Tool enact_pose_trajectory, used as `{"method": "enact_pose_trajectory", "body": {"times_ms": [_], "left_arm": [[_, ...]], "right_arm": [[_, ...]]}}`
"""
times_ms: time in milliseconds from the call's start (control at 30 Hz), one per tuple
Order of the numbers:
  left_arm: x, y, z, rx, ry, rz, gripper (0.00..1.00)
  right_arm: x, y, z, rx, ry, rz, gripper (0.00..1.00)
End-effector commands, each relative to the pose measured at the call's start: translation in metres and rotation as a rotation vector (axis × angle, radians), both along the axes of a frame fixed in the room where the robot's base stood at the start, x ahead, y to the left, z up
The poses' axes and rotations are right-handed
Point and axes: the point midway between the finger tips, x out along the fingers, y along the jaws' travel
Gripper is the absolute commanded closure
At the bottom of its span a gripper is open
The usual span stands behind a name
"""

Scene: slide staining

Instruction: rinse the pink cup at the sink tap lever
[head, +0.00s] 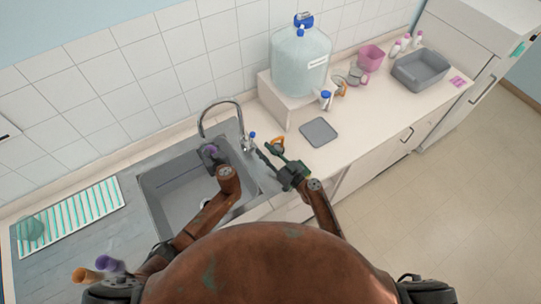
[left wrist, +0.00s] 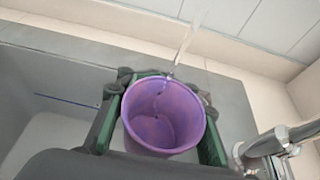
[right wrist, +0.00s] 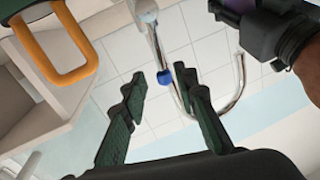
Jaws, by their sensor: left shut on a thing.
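My left gripper (head: 211,154) is shut on a purple-pink cup (left wrist: 163,118), which shows mouth up between the fingers in the left wrist view. It is over the sink (head: 165,190), beneath the curved tap (head: 222,100). A thin clear stream (left wrist: 184,45) runs down to the cup. The tap lever has a blue end (right wrist: 161,80). My right gripper (right wrist: 156,88) is open and empty, with its fingers apart just short of that blue end. In the head view the right gripper (head: 272,158) is right of the tap.
An orange-handled thing (right wrist: 62,55) is close to my right gripper. A grey mat (head: 319,132) lies on the counter. A large water bottle (head: 301,65), a pink container (head: 371,57) and a grey basin (head: 420,70) stand further back. A striped mat (head: 75,215) lies left of the sink.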

Motion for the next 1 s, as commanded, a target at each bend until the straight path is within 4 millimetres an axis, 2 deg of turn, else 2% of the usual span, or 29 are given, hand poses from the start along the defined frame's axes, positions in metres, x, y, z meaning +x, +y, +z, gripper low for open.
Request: {"method": "enact_pose_trajectory", "body": {"times_ms": [100,300,1000], "left_arm": [[0.000,0.000,0.000,0.000,0.000,0.000,0.99],[0.000,0.000,0.000,0.000,0.000,0.000,0.99],[0.000,0.000,0.000,0.000,0.000,0.000,0.99]], "right_arm": [[-0.014,-0.013,-0.001,-0.001,0.001,-0.001,0.73],[-0.024,-0.023,-0.001,0.000,0.000,0.000,0.73],[-0.025,-0.023,-0.001,0.000,0.000,0.000,0.73]]}}
